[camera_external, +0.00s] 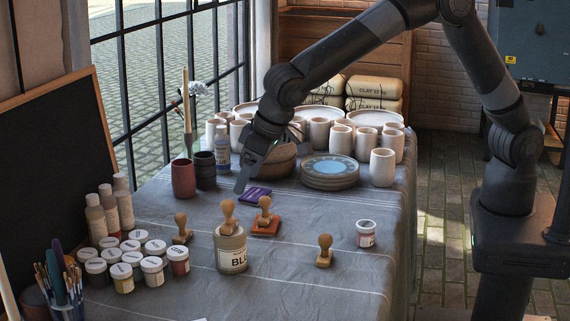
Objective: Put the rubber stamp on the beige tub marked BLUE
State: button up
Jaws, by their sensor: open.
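The beige tub marked BLUE (232,257) stands upright near the table's middle front; only "BLU" of its label is legible. A rubber stamp with a wooden knob handle (228,216) stands upright on its lid. Three similar stamps are nearby: one on the table to the left (181,230), one on an orange-red pad (264,212) just behind the tub, and one on the table to the right (324,252).
Several small paint jars (124,270) and bottles crowd the left. A pink-labelled jar (366,234) stands at right. The front right table is clear.

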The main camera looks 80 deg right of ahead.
jog(key=shift+s+r, duration=0.1)
jog(key=shift+r, duration=0.1)
jog(key=s+d+r, duration=0.6)
jog(key=d+r, duration=0.1)
jog(key=d, duration=0.3)
jog(key=s+d+r, duration=0.6)
jog(key=d+r, duration=0.1)
jog(key=d, duration=0.3)
jog(key=s+d, duration=0.6)
jog(key=s, duration=0.5)
jog(key=s+d+t, duration=0.1)
jog(key=s+d, duration=0.6)
jog(key=s, duration=0.5)
jog(key=shift+d+f, duration=0.15)
jog(key=shift+f, duration=0.25)
